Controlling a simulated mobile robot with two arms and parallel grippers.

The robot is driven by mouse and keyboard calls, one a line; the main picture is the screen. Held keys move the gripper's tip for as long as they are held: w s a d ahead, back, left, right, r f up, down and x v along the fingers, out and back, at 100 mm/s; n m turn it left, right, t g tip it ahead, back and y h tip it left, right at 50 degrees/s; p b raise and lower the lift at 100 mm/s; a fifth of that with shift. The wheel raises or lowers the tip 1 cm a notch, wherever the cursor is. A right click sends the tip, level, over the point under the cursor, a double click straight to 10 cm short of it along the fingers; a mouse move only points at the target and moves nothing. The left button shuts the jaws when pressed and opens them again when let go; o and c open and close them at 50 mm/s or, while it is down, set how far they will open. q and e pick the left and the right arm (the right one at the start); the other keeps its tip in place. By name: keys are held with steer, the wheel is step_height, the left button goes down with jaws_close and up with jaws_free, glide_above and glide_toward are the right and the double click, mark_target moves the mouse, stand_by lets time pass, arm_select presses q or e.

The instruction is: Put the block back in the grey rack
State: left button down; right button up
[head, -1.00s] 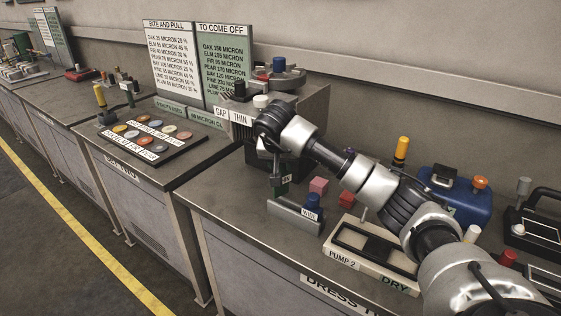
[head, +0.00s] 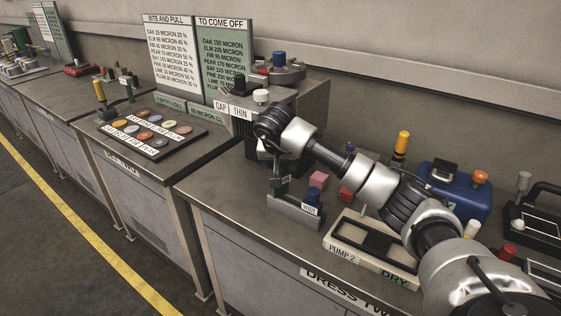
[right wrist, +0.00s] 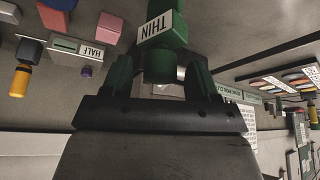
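A green block with a white THIN label (right wrist: 163,45) is between the fingers of my right gripper (right wrist: 163,75) in the right wrist view. In the head view the gripper (head: 277,170) points down over the left end of the grey rack (head: 296,212), and a small green labelled part shows there. I cannot tell whether the block touches the rack. My left gripper is not in view.
A pink block (head: 318,180) and a red block (head: 345,194) lie behind the rack. A grey machine (head: 312,108) stands behind. A blue case (head: 466,201) sits at right. Bench left of the rack is clear.

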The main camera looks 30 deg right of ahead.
steer(key=v, duration=1.3)
steer(key=shift+d+b, duration=0.15)
steer(key=shift+b, duration=0.2)
steer(key=shift+w, duration=0.2)
stand_by(0.7)
